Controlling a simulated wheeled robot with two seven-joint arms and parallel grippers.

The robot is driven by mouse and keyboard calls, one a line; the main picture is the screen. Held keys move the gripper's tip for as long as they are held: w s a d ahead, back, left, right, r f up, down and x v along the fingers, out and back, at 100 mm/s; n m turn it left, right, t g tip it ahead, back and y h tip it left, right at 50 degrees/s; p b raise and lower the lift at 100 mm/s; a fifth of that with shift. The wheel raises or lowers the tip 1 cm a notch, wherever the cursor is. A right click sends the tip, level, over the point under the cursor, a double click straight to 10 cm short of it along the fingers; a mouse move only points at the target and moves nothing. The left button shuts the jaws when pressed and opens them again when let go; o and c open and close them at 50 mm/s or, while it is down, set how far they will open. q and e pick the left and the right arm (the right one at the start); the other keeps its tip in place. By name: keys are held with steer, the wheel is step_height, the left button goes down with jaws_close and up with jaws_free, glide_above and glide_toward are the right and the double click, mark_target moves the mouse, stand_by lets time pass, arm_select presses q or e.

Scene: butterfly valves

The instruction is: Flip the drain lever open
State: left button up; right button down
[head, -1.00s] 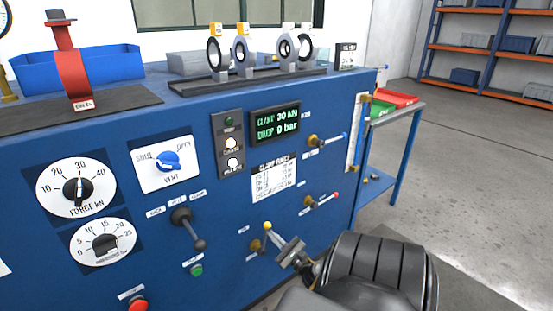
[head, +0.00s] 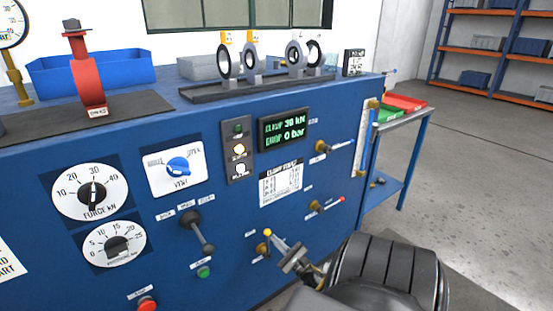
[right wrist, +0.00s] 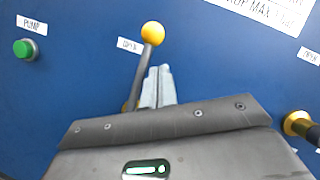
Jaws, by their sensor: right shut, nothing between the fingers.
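The lever with a yellow ball knob (head: 267,232) stands on a brass fitting low on the blue panel. It points up and leans slightly right; its small label is too blurred to read surely as the drain. In the right wrist view its yellow knob (right wrist: 153,33) and dark stem show near the middle. My right gripper (head: 276,240) is shut and empty. Its fingertips (right wrist: 160,73) are just right of the stem, below the knob; I cannot tell whether they touch it. The gripper hides part of the lever's base. My left gripper is out of view.
A black-knobbed lever (head: 197,230) and green button (head: 204,272) are left. A blue side table (head: 408,178) stands beyond the panel's right edge.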

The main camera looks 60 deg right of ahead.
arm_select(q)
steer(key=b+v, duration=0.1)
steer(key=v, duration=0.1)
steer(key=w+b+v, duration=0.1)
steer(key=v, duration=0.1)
arm_select(e)
steer(key=s+d, duration=0.4)
steer(key=s, duration=0.7)
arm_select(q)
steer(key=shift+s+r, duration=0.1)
arm_select(e)
steer(key=shift+w, duration=0.1)
